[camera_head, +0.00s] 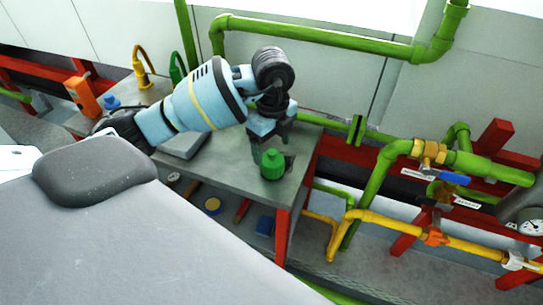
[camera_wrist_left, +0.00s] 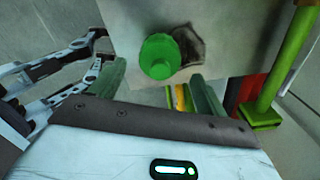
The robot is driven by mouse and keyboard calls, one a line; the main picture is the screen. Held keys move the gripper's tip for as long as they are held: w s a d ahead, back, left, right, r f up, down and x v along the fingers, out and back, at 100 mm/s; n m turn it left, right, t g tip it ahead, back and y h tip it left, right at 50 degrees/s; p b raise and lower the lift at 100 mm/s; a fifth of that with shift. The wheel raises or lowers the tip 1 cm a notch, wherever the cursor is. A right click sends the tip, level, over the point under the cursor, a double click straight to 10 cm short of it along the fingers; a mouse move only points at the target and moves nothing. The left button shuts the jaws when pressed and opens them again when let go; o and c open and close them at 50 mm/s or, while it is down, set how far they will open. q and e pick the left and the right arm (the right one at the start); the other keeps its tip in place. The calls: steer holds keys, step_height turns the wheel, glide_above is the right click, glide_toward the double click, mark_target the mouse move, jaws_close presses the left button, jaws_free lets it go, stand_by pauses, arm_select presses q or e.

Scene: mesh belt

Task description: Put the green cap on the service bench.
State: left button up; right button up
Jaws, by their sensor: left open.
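The green cap (camera_head: 272,164) stands upright near the front right corner of the grey-topped service bench (camera_head: 255,195), which has red legs. My left gripper (camera_head: 270,138) is open and empty, just behind and above the cap. In the left wrist view the cap (camera_wrist_left: 159,57) lies beyond the two spread fingers (camera_wrist_left: 158,88), roughly centred between them, with a dark shadow beside it on the bench top (camera_wrist_left: 215,20). The fingers are apart from the cap there. My right gripper is not in view.
A flat grey box (camera_head: 186,145) lies on the bench left of the cap. Yellow and green hooked pipes (camera_head: 143,68) and an orange device (camera_head: 83,97) stand further left. Green and yellow pipes with valves (camera_head: 430,152) run close to the right. Several items lie on the lower shelf.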

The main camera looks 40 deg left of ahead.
arm_select(q)
step_height(320, 180, up, 6)
steer(key=shift+r, duration=0.1)
stand_by(0.4)
steer(key=s+d+f+m+g+h, duration=0.1)
steer(key=s+d+f+m+h, duration=0.1)
steer(key=s+d+f+h, duration=0.3)
steer(key=d+f+m+g+h, duration=0.1)
steer(key=d+f+m+h, duration=0.15)
steer(key=d, duration=0.55)
steer(key=s+d+r+n+t+h, duration=0.25)
steer(key=s+d+h, duration=0.35)
steer(key=d+h, duration=0.55)
steer(key=a+f+n+t+y, duration=1.05)
steer(key=f+n+t, duration=0.25)
steer(key=n+t, duration=0.3)
steer(key=s+a+f+n+g+y, duration=0.2)
steer(key=s+f+g+y, duration=0.1)
steer(key=s+f, duration=0.5)
steer(key=s+a+f+n+g+y, duration=0.2)
steer(key=s+f+g, duration=0.3)
steer(key=s+f, duration=0.4)
steer(key=s+a+y, duration=0.1)
steer(key=s, duration=0.2)
steer(key=shift+s, duration=0.15)
